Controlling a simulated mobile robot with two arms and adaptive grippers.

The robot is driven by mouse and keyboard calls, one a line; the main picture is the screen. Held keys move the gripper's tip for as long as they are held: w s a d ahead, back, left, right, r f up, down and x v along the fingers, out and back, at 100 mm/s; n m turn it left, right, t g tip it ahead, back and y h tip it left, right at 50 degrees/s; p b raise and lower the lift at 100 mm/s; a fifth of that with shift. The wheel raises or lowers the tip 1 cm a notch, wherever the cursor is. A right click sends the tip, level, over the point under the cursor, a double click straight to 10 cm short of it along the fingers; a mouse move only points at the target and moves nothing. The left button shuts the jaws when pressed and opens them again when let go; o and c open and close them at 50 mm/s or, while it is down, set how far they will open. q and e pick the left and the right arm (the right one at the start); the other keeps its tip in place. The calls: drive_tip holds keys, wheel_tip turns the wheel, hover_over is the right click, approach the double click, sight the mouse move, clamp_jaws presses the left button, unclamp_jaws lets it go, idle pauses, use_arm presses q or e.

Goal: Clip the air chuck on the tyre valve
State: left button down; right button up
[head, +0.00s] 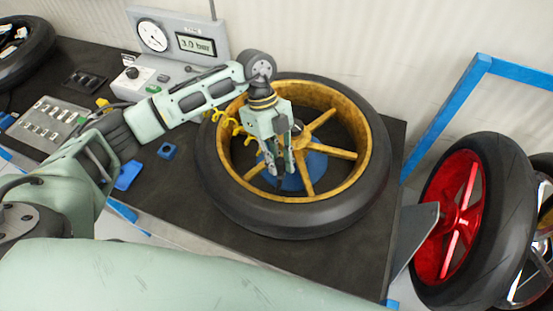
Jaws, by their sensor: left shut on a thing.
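A black tyre (335,222) on a gold spoked wheel (365,125) lies flat on the dark bench. My left gripper (279,170) points down over the left part of the wheel, inside the rim and left of the hub. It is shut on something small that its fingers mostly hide. A yellow coiled hose (225,121) runs from the left to the gripper, so the held thing looks like the air chuck. The tyre valve cannot be made out; the gripper covers part of the spokes. My right gripper is out of view.
A blue support (314,168) shows under the hub. A gauge unit (180,45) reading 3.0 bar stands at the back left. A socket tray (45,125) and blue blocks (167,151) lie left. A red wheel (450,225) and blue frame (440,115) stand right.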

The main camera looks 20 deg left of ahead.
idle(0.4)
use_arm(q)
drive_tip(key=c, duration=1.6)
unclamp_jaws()
drive_tip(key=shift+o, duration=0.7)
drive_tip(key=shift+o, duration=1.4)
drive_tip(key=shift+r, duration=0.1)
drive_tip(key=shift+r+p, duration=2.95)
drive_tip(key=shift+r, duration=0.5)
drive_tip(key=shift+f, duration=0.1)
